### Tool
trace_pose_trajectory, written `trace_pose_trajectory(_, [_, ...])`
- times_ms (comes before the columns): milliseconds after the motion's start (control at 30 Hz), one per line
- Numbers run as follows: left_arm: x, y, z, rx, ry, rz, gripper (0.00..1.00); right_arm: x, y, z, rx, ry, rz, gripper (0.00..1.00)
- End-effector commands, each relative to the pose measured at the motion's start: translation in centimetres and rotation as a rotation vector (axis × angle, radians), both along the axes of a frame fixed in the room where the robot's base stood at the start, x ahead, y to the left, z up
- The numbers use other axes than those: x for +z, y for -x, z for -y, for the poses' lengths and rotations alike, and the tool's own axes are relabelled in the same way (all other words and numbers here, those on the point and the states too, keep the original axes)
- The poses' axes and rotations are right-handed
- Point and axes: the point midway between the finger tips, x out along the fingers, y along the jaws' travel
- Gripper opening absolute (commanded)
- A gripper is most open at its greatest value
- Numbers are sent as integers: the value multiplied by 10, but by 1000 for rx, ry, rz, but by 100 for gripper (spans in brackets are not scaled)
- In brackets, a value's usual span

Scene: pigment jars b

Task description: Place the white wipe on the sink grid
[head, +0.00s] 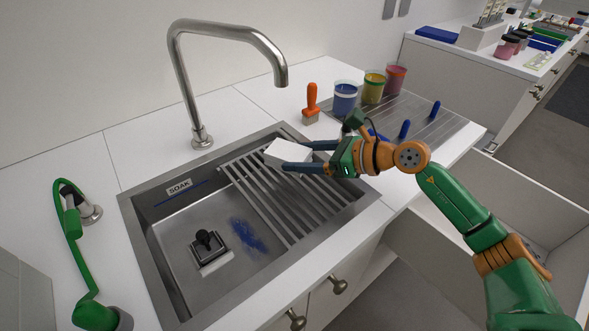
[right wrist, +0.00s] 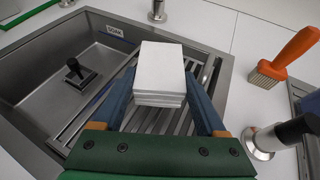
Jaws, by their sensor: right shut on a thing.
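The white wipe (head: 287,152) is a folded, layered white block between the fingers of my right gripper (head: 300,157). My right gripper is shut on it above the sink grid (head: 283,196), a set of metal bars across the right part of the sink. In the right wrist view the wipe (right wrist: 160,72) sits between the two blue fingers, with the grid bars (right wrist: 122,115) below and beside it. I cannot tell whether the wipe touches the bars. My left gripper is not in view.
The sink basin (head: 180,228) at left holds a black drain plug (head: 207,241) and a blue stain. A tall faucet (head: 203,80) stands behind. An orange-handled brush (head: 311,100), pigment jars (head: 345,97) and a ribbed drainboard (head: 440,122) are on the right.

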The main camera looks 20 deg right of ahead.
Motion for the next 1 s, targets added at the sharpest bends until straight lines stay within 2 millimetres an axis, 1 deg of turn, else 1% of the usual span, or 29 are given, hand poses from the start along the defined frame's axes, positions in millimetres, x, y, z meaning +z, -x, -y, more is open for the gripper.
trace_pose_trajectory(33, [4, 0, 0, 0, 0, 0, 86, -4, 1, -5, 1, -2, -3, 21])
trace_pose_trajectory(167, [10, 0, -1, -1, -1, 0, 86, -22, 4, -17, 1, -2, -5, 21])
trace_pose_trajectory(233, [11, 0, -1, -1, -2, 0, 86, -37, 4, -16, -2, -1, -5, 21])
trace_pose_trajectory(300, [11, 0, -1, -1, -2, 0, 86, -46, 3, -15, -1, -1, -3, 21])
trace_pose_trajectory(367, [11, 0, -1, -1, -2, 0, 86, -49, 3, -15, -1, 1, 1, 21])
trace_pose_trajectory(533, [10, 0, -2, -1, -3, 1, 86, -49, 3, -15, 0, 2, 2, 21])
trace_pose_trajectory(633, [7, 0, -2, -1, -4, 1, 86, -53, 3, -15, 0, 3, 2, 21])
trace_pose_trajectory(667, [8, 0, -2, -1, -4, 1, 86, -52, 3, -15, 0, 3, 2, 79])
trace_pose_trajectory(700, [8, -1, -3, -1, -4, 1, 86, -51, 3, -15, 0, 3, 2, 90])
trace_pose_trajectory(733, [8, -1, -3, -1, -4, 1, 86, -51, 3, -15, 0, 3, 2, 98])
trace_pose_trajectory(767, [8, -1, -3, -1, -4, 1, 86, -51, 3, -15, 0, 3, 2, 100])
trace_pose_trajectory(933, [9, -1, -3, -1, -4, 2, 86, -51, 3, -15, 0, 3, 2, 100])
trace_pose_trajectory(1000, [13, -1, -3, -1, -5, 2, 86, -47, 3, -15, 0, 3, 2, 100])
